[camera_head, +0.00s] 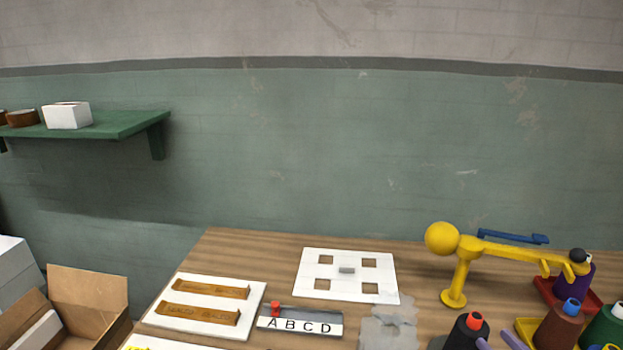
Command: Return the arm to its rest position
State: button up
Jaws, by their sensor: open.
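My gripper does not show in this view, and I see no part of my arm that I can be sure of. The wooden table (240,250) fills the lower part of the view. On it stands a yellow lever (500,247) on a post, with a yellow ball at its left end and a black ball at its right end.
A white plate with square holes (345,288), a white board with two brown strips (190,290) and an ABCD block (300,325) lie on the table. Spools (555,325) crowd the right. An open carton (90,300) stands left, below a green shelf (115,123).

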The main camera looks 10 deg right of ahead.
jog(key=s+a+f+n+g+y, duration=0.2)
jog(key=s+a+n+g, duration=0.2)
jog(key=a+n+g, duration=0.5)
jog(key=s+a+f+n+g+y, duration=0.2)
jog(key=s+a+n+g, duration=0.4)
jog(key=a+n, duration=0.5)
jog(key=w+a+r+n+t+h, duration=0.1)
jog(key=w+a+r+n+h, duration=0.1)
jog(key=a+r+n, duration=0.3)
jog(key=w+a+r+n+t+h, duration=0.1)
jog(key=w+a+r+n+h, duration=0.1)
jog(key=a+r+n, duration=0.4)
notch_tip(320, 180, up, 5)
jog(key=n+h, duration=0.1)
jog(key=n, duration=0.2)
jog(key=shift+a+n+t+h, duration=0.2)
jog(key=shift+n+t+h, duration=0.1)
jog(key=shift+t+h, duration=0.1)
